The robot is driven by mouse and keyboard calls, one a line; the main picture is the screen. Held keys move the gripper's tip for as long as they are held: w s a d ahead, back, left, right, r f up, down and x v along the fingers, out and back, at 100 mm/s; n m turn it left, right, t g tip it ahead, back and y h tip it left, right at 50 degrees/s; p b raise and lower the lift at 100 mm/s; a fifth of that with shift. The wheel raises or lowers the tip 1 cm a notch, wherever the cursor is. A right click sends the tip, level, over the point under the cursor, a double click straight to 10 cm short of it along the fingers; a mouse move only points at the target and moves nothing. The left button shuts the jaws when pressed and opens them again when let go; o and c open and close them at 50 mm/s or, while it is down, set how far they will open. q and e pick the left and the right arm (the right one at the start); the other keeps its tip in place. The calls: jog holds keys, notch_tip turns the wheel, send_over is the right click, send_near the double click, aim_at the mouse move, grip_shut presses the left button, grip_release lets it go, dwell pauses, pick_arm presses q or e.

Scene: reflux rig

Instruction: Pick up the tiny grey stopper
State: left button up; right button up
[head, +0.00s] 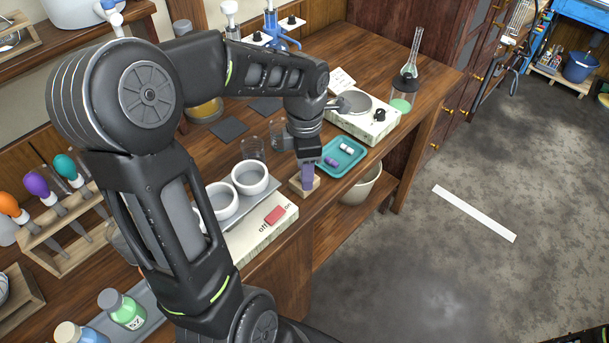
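My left gripper (308,164) points down over a small wooden block (312,188) at the bench's front edge. A purple upright piece (307,178) shows directly below the gripper, at the block. I cannot tell whether it is held, and the fingertips are not clear. A teal tray (352,165) lies just to the right of the gripper. In it are a small white piece with dark ends (346,148) and a small purple piece (331,161). I cannot make out a tiny grey stopper for certain. My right gripper is not in view.
A hotplate (378,124) and a flask with green liquid (401,103) stand beyond the tray. White bowls (250,178) stand left of the gripper, near a red switch (275,215). Glass beakers (253,148) stand close behind. The floor at right is open.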

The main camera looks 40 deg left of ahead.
pick_arm(q)
grip_shut()
dwell(0.5)
